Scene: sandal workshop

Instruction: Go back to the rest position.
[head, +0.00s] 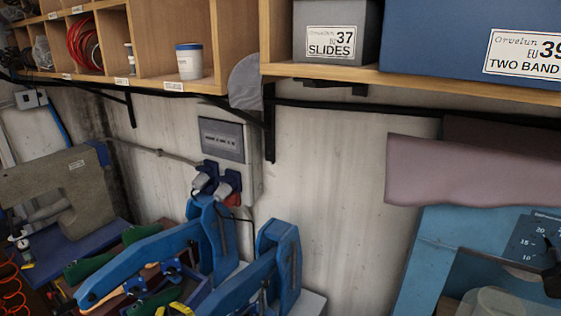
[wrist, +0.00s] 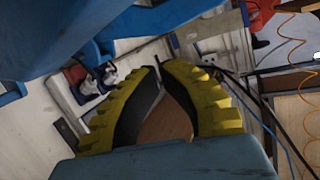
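My gripper (wrist: 162,68) shows in the wrist view as two curved yellow ribbed fingers with black inner faces. The fingertips lean close together, and the fingers bow apart nearer the palm. A brown patch (wrist: 166,122) shows between them; I cannot tell whether it is something held or a surface behind. In the head view only a small yellow piece of my gripper (head: 176,309) shows at the bottom edge, in front of the blue machine arms. Its fingertips are not clear there.
A grey-brown machine (head: 62,190) stands left. Shelves above hold a white pot (head: 189,61), a grey box (head: 336,30) and a blue box (head: 450,40). A blue cabinet (head: 425,250) stands right.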

